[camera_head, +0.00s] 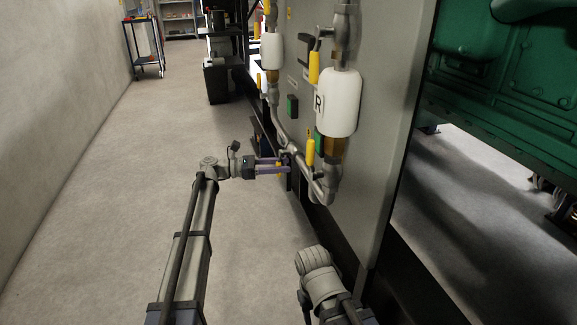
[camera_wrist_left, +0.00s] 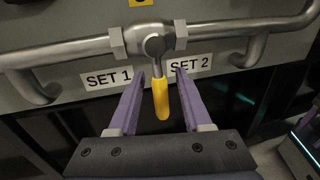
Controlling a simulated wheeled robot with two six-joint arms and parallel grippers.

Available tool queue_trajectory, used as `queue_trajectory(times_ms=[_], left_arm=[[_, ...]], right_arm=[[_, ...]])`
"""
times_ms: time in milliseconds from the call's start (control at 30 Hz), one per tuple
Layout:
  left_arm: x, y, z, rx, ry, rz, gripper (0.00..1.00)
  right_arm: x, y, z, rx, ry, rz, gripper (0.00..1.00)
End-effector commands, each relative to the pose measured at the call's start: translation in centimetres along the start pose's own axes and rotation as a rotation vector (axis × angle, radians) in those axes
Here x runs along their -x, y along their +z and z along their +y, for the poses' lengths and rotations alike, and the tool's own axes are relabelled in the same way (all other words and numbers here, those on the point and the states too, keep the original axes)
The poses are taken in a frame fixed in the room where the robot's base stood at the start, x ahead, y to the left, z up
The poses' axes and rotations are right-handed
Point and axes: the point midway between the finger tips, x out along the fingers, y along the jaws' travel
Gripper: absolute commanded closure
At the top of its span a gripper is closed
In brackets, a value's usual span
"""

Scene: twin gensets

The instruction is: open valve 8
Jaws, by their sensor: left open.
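A valve (camera_wrist_left: 155,42) sits in a horizontal grey pipe (camera_wrist_left: 75,50) on the panel. Its yellow handle (camera_wrist_left: 160,98) hangs down, across the pipe's line. Labels SET 1 (camera_wrist_left: 108,79) and SET 2 (camera_wrist_left: 190,65) are on either side below the pipe; no number 8 is readable. My left gripper (camera_wrist_left: 160,74) is open, with one purple finger on each side of the handle and a gap to each. In the head view, my left gripper (camera_head: 287,165) reaches the low pipe at the panel, and the handle is mostly hidden there. My right gripper is not seen.
Higher on the panel (camera_head: 385,130) are white filter bowls (camera_head: 338,102) (camera_head: 271,51) and other yellow handles (camera_head: 314,67) (camera_head: 310,152). A green genset (camera_head: 520,80) stands at the right. A cart (camera_head: 145,45) is far back left. The floor (camera_head: 120,200) at left is clear.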

Motion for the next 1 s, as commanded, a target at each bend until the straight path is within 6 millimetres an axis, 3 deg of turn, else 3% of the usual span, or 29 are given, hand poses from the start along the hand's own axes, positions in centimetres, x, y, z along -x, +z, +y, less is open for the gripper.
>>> queue_trajectory(times_ms=[200,567,1000], left_arm=[[-2.1,0.0,0.0,0.0,0.0,0.0,0.51],[-2.5,0.0,0.0,0.0,0.0,0.0,0.51],[-2.5,0.0,0.0,0.0,0.0,0.0,1.0]], right_arm=[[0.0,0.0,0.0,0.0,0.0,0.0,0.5],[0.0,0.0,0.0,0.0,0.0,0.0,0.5],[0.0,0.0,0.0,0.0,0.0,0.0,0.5]])
